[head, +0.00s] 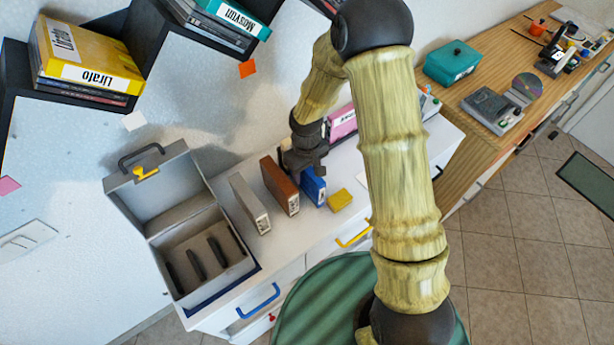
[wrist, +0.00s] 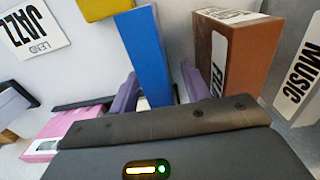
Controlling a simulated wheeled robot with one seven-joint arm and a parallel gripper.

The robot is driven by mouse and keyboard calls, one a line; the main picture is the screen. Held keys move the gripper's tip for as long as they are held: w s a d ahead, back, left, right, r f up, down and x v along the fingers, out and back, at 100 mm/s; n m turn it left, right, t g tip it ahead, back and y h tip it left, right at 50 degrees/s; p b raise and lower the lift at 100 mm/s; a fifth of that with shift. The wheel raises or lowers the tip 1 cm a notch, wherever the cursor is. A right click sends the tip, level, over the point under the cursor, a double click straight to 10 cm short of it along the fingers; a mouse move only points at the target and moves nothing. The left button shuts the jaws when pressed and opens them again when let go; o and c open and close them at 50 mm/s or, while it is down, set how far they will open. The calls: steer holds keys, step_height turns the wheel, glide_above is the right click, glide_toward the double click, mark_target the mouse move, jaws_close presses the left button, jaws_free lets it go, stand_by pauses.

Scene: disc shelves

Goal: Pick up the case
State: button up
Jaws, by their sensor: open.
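A narrow blue case (head: 313,188) stands upright on the white cabinet top, between a brown case and a small yellow block. My gripper (head: 307,166) is right above and behind it in the head view. In the wrist view, the blue case (wrist: 146,50) lies between the two purple fingers of my open gripper (wrist: 158,88). I cannot tell whether a finger touches it. The brown case (head: 280,186), labelled "FI…" in the wrist view (wrist: 232,50), stands close beside the right finger. A grey case (head: 250,204) labelled "MUSIC" stands farther left in the head view.
The yellow block (head: 340,200) sits just right of the blue case. A pink case (head: 342,122) stands behind my gripper. An open grey box (head: 168,245) with slots is at the left. Wall shelves (head: 150,40) hold several discs; a wooden counter (head: 480,110) is at right.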

steer(key=shift+f, duration=1.35)
jaws_close()
steer(key=shift+r, duration=0.1)
step_height(320, 180, up, 18)
steer(key=b, duration=0.2)
